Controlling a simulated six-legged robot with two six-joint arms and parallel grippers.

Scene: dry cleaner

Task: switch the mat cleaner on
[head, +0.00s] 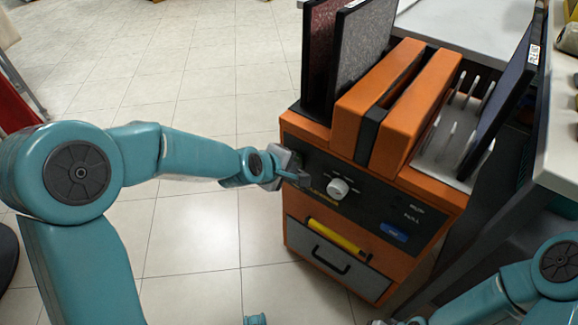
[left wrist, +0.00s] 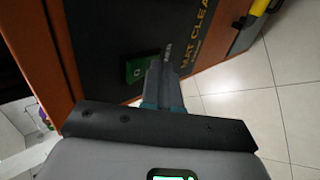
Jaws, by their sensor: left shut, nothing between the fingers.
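The mat cleaner (head: 300,235) is an orange cabinet with a dark front panel, standing right of centre in the head view. Its panel bears a white knob (head: 338,188) and a blue button (head: 393,232). In the left wrist view, a green switch (left wrist: 133,70) with a pale mark shows on the panel (left wrist: 110,30) beside the yellow "MAT CLEA" lettering. My left gripper (head: 303,179) is shut and empty at the panel's left end, hiding the switch in the head view. Its fingertips (left wrist: 168,50) appear just beside the switch; contact is unclear. My right gripper (head: 392,322) is mostly cut off.
Dark-framed mats (head: 360,50) stand in the cleaner's top, beside orange housings and a white-pronged rack (head: 450,130). A drawer (head: 335,262) with a yellow bar (head: 335,236) sits below the panel. A pale counter (head: 560,140) is at right.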

